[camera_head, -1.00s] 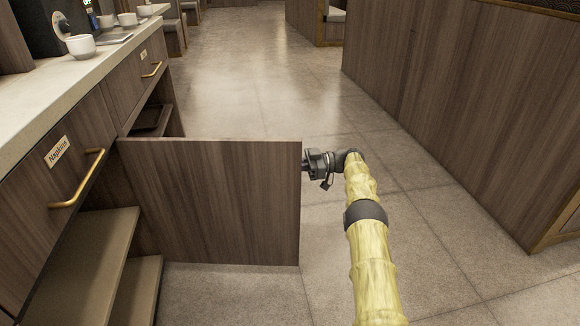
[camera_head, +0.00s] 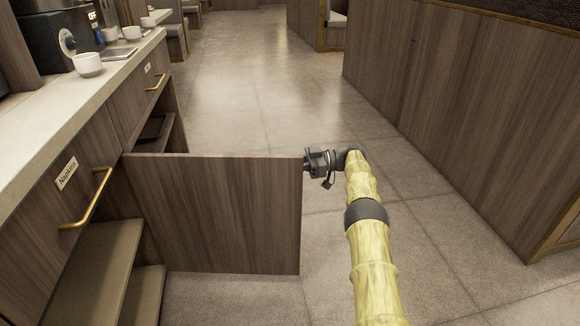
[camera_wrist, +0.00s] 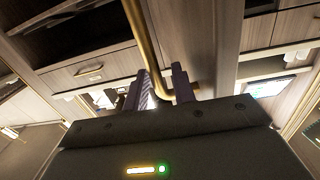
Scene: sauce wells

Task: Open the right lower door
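The wood-grain lower door (camera_head: 225,215) stands swung out from the cabinet, roughly square to its front. Open shelves (camera_head: 100,262) show behind it. My gripper (camera_head: 308,163) is at the door's outer edge, near its top, and its fingertips are partly hidden behind the door in the head view. In the wrist view a brass handle bar (camera_wrist: 150,50) passes between the two fingers of my gripper (camera_wrist: 163,92), which look shut on it. The bar bends just at the fingers.
A drawer labelled Napkins (camera_head: 66,172) with a brass handle (camera_head: 92,197) sits above the shelves. The counter (camera_head: 45,115) holds white cups (camera_head: 88,65). A wood-panelled partition (camera_head: 450,110) stands to the right. The tiled floor (camera_head: 270,80) between them is clear.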

